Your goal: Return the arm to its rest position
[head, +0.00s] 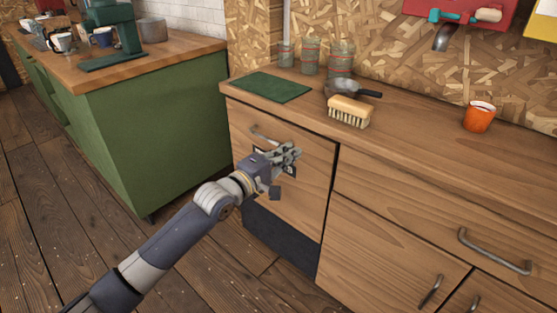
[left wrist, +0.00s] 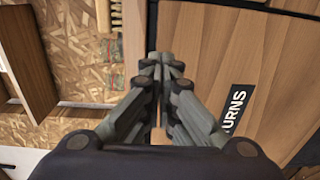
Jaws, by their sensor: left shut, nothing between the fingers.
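My left arm reaches in from the lower left in the head view. My left gripper (head: 290,155) is shut and empty, in front of the wooden cabinet door (head: 300,200) below the counter. In the left wrist view the fingers of the left gripper (left wrist: 168,65) are together with nothing between them. Behind them is a wooden panel with a black label (left wrist: 237,108) that reads "URNS", its start hidden by the gripper. Whether the gripper touches the door I cannot tell. My right gripper is not in view.
The wooden counter (head: 420,135) holds a green mat (head: 265,87), a brush (head: 349,111), a dark scoop (head: 345,90), several glasses (head: 311,57) and an orange cup (head: 479,116). Metal handles (head: 493,252) stick out below. A green cabinet (head: 160,130) stands left; floor between is clear.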

